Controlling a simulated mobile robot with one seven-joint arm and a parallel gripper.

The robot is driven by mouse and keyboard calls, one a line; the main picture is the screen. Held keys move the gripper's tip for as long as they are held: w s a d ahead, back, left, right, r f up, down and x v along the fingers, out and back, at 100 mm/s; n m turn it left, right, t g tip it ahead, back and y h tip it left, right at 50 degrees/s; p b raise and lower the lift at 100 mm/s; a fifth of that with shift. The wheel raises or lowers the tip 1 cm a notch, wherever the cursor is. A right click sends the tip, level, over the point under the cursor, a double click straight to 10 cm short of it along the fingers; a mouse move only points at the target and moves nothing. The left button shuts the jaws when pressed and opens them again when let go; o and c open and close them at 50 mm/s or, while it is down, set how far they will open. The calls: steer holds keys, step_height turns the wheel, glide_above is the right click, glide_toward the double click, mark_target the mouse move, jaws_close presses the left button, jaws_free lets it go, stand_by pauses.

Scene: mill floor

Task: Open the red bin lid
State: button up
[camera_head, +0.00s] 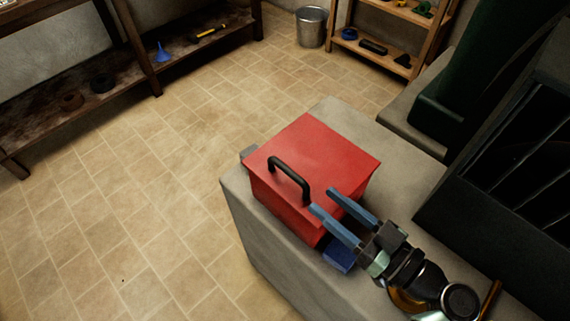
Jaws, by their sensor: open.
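The red bin (284,205) stands on a grey stone block. Its flat red lid (325,152) lies shut on top. A black arched handle (289,174) rises from the lid near its left edge. My gripper (322,201) is open, with two blue fingers pointing up and left. The fingertips are at the lid's near right side, to the right of the handle, with nothing between them. I cannot tell whether a finger touches the lid. The fingers and wrist hide part of the bin's near side.
The grey block (262,251) has bare room behind the bin. A small blue block (340,254) sits against the bin's near side. A dark machine (510,170) stands close on the right. Shelves (140,45) and a metal bucket (311,27) stand far back. The tiled floor at left is clear.

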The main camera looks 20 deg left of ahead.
mark_target(276, 163)
steer(key=p+x, duration=0.1)
steer(key=x, duration=1)
steer(key=shift+a, duration=0.15)
jaws_close()
steer(key=shift+f, duration=0.1)
stand_by(0.8)
